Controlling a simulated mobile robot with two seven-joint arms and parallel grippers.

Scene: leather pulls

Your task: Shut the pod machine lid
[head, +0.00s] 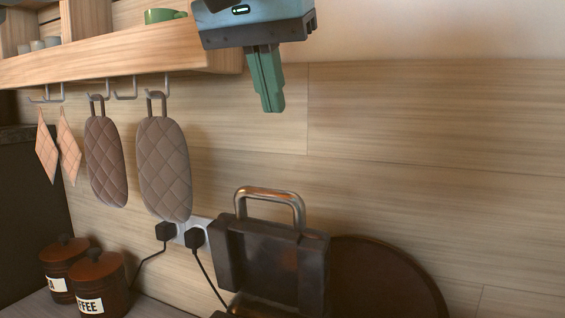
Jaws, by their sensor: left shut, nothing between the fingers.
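The pod machine shows at the bottom centre of the head view, cut off by the lower edge. Its dark, smoky lid (270,262) stands raised, with a curved metal handle (270,191) on top. The machine's body below is mostly out of the picture. My left gripper (271,106) hangs at the top centre with its green fingers pointing down. It is shut and empty, and appears above the handle in the picture, clearly apart from it. My right gripper is not in view.
A wooden shelf (130,50) with a green cup (164,15) runs along the upper left. Quilted mitts (165,170) and pot holders hang under it. Brown canisters (98,283) stand at lower left. Plugs (195,238) sit in the wall. A dark round board (385,285) is behind the lid.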

